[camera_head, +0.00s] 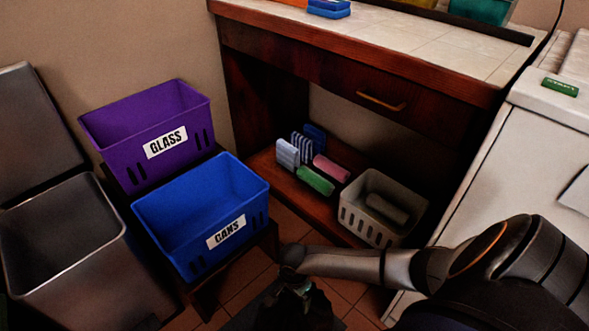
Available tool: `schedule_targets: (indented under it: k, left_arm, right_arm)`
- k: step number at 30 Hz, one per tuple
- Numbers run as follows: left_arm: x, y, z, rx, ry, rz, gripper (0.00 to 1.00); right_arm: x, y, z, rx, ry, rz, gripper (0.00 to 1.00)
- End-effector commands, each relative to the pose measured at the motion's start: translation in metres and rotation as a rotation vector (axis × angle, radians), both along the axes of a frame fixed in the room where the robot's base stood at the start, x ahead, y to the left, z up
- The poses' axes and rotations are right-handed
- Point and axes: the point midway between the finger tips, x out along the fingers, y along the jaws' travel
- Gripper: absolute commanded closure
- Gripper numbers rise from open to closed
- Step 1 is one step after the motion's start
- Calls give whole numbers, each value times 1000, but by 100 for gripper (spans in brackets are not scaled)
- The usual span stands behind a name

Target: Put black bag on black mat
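A black bag (292,312) is at the bottom of the head view, dark and partly cut off by the lower edge. A dark flat patch beside it on the tiled floor looks like the black mat (246,316); the bag overlaps it in the picture, but I cannot tell whether they touch. My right arm comes in from the right, and its gripper (299,287) points down at the top of the bag. Its fingers are too dark and small to show whether they are closed on the bag. My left gripper is not in view.
A blue CANS bin (228,237) and a purple GLASS bin (166,142) stand left, beside a grey open bin (60,240). A low shelf under the counter holds a light basket (366,222) and several small items. A white appliance (470,190) stands right.

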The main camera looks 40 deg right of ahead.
Motion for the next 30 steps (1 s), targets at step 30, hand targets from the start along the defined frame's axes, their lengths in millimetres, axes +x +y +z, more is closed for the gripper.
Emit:
schedule_targets:
  k: [30]
  left_arm:
    - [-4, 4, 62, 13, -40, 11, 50]
  right_arm:
    - [1, 0, 116, 0, -3, 1, 0]
